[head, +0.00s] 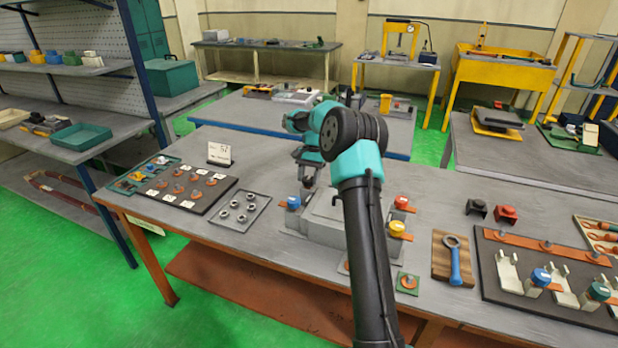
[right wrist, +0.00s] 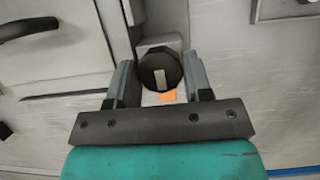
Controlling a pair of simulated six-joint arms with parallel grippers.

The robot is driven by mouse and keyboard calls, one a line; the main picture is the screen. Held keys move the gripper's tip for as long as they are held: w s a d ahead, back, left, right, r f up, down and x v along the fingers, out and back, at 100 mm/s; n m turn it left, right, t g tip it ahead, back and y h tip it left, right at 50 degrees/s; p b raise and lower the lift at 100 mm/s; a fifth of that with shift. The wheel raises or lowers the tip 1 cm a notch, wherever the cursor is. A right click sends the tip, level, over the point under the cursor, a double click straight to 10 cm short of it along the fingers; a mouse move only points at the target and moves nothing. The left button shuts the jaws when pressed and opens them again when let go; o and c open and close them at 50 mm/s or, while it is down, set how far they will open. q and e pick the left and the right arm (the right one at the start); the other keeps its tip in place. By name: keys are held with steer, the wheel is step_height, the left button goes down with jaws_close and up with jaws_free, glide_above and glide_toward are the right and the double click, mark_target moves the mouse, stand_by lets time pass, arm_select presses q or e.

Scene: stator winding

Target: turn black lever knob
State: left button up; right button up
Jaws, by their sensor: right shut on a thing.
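The black lever knob (right wrist: 160,70) shows in the right wrist view as a dark round knob with a pale mark on its face. It sits on a light grey mount. My right gripper (right wrist: 160,82) has one finger on each side of the knob and is shut on it. In the head view my right gripper (head: 309,172) points down at the back left of the grey box (head: 325,222) on the table. The knob cannot be made out there. My left gripper is not in view.
A blue knob (head: 293,203) stands left of the grey box; red (head: 401,202) and yellow (head: 397,229) knobs stand to its right. A plate with nuts (head: 257,204) and a dark board of parts (head: 198,205) lie to the left. A blue wrench (head: 455,265) lies on wood to the right.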

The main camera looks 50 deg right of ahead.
steer(key=n, duration=0.1)
steer(key=n+g, duration=0.1)
steer(key=n, duration=0.2)
steer(key=shift+a+f+n+g+h, duration=0.1)
steer(key=shift+f+n+g+h, duration=0.2)
steer(key=shift+g+h, duration=0.1)
steer(key=n+h, duration=0.1)
steer(key=n, duration=0.3)
steer(key=shift+a+n+g, duration=0.1)
steer(key=shift+n+g, duration=0.2)
steer(key=shift+g, duration=0.1)
steer(key=n+h, duration=0.2)
steer(key=n, duration=0.2)
steer(key=shift+n, duration=0.3)
steer(key=shift+r+n+h, duration=0.15)
steer(key=shift+n+h, duration=0.65)
steer(key=shift+n, duration=0.9)
steer(key=shift+w, duration=0.1)
steer(key=shift+r, duration=0.1)
steer(key=o, duration=0.9)
steer(key=shift+r, duration=0.1)
steer(key=v, duration=1.7)
